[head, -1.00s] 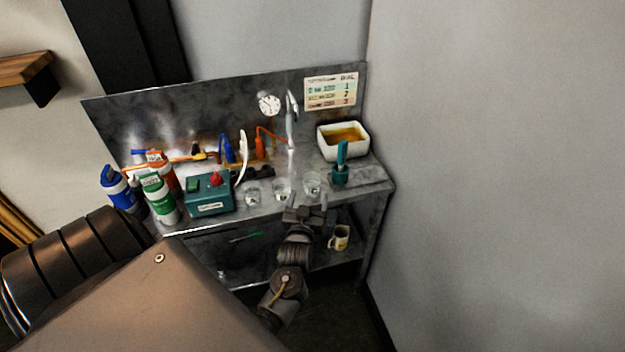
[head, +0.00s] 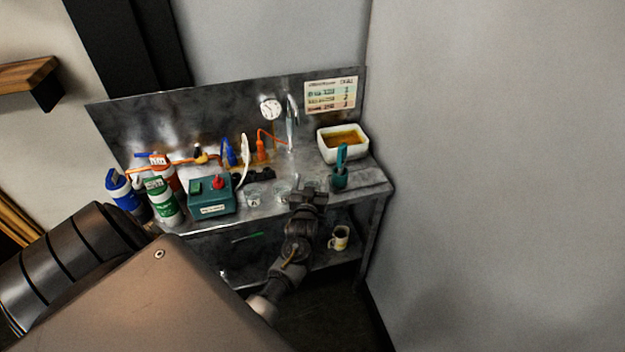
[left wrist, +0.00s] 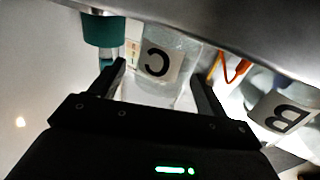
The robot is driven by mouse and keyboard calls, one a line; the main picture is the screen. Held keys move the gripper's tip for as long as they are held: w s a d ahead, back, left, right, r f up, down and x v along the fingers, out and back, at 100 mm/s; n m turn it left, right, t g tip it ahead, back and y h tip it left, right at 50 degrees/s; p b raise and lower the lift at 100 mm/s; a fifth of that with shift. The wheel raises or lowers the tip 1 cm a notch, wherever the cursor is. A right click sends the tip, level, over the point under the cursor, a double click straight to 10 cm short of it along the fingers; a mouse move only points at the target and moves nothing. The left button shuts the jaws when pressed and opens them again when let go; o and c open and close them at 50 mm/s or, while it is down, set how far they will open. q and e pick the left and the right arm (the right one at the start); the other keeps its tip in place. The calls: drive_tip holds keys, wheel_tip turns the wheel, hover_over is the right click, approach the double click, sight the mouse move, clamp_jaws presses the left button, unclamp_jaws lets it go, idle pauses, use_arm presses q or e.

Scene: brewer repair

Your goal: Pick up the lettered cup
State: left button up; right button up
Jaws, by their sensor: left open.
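In the left wrist view, a clear cup with a white label reading C (left wrist: 160,66) sits between the fingers of my left gripper (left wrist: 160,78). The letter appears turned over. The fingers are open, one on each side; I cannot tell if either touches the cup. A second clear cup, labelled B (left wrist: 281,110), is to the right, outside the fingers. In the head view my left gripper (head: 309,188) is at the bench's front edge and hides the right-hand cup. Two clear cups show left of it, one at far left (head: 253,196) and one in the middle (head: 282,191). My right gripper is not in view.
A teal holder with a handled tool (head: 340,178) stands close to the gripper's right. A green box with a red knob (head: 211,197) and several bottles are at left. A white tub (head: 342,144) is behind. A mug (head: 339,237) sits on the lower shelf.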

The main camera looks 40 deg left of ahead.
use_arm(q)
drive_tip(key=shift+x, duration=1.45)
drive_tip(key=shift+s, duration=0.1)
drive_tip(key=shift+c, duration=0.4)
drive_tip(key=c, duration=1)
drive_tip(key=shift+r, duration=0.1)
drive_tip(key=shift+r+b, duration=0.6)
drive_tip(key=shift+r, duration=4.25)
